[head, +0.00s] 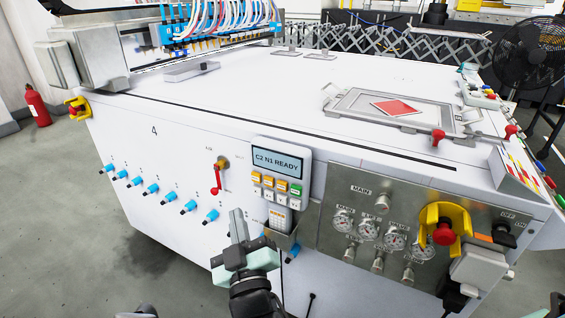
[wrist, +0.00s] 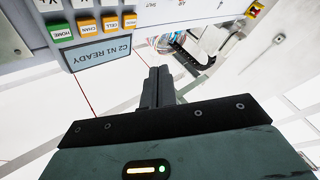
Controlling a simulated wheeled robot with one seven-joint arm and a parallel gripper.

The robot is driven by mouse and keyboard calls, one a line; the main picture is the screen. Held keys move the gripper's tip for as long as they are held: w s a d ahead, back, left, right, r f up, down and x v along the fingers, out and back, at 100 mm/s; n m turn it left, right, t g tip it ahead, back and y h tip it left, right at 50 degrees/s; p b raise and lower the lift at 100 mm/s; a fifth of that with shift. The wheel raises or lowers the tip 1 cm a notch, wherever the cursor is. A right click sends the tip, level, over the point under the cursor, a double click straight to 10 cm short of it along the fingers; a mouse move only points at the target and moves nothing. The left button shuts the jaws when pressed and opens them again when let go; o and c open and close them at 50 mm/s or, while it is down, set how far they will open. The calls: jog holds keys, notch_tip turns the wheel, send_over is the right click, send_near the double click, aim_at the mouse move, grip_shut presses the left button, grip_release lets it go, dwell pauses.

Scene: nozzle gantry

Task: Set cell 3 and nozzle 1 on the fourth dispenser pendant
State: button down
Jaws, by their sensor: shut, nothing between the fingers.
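The dispenser pendant (head: 305,172) is a grey box on the front of the white machine marked 4. Its display (head: 278,160) reads "C2 N1 READY". Below it are a row of orange buttons with a green one (head: 296,189) at the right, and a row of pale buttons. In the wrist view the display (wrist: 104,54) appears upside down, with the green HOME button (wrist: 62,31) and the orange CHAN (wrist: 87,27) and CELL (wrist: 110,23) buttons. My gripper (head: 236,213) is shut and empty, left of and below the pendant's buttons. Its fingertips (wrist: 158,70) appear apart from the pendant.
A steel gauge panel (head: 335,215) with a red knob on a yellow guard (head: 444,234) is to the right. A red-handled valve (head: 216,178) and several blue fittings (head: 152,188) are to the left. A grey holder (head: 282,237) sits below the pendant.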

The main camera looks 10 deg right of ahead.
aim_at(264, 180)
jog(key=shift+s+r, duration=0.1)
jog(key=shift+s, duration=0.1)
jog(key=w+d, duration=0.5)
jog(key=w, duration=0.2)
jog(key=shift+d, duration=0.3)
dwell(0.3)
jog(key=shift+w, duration=0.1)
dwell(1.8)
jog(key=shift+w+d, duration=0.25)
jog(key=shift+w+d, duration=0.35)
jog(key=shift+w, duration=0.1)
dwell(0.9)
dwell(0.3)
jog(key=shift+s+a, duration=0.6)
jog(key=shift+s, duration=0.2)
